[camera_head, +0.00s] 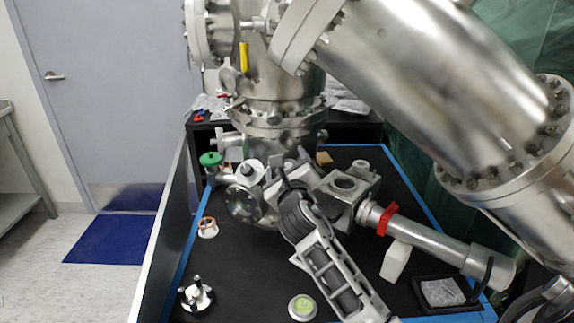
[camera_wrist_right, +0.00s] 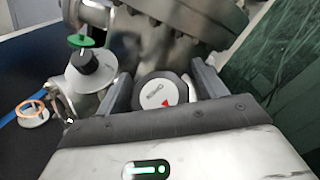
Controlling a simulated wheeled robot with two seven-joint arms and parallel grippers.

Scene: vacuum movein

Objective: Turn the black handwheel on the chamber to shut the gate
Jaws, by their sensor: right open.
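A round knob with a dark rim and a pale face (camera_wrist_right: 160,94), marked with small lettering and a red arrow, sits on the chamber (camera_head: 285,85). It looks like the handwheel. In the wrist view my right gripper (camera_wrist_right: 163,78) is open, with one finger on each side of this knob; I cannot tell whether they touch it. In the head view my right gripper (camera_head: 284,178) reaches the valve cluster below the chamber and hides the knob. A smaller black knob on a white cone (camera_wrist_right: 88,64) stands to the left of the fingers. My left gripper is not in view.
A green handwheel (camera_head: 211,159) is at the left of the cluster. A metal pipe with a red clamp (camera_head: 388,218) extends right. An orange-ringed fitting (camera_head: 207,228), a pronged flange (camera_head: 196,295) and a green-topped disc (camera_head: 302,307) lie on the black table, with free room between them.

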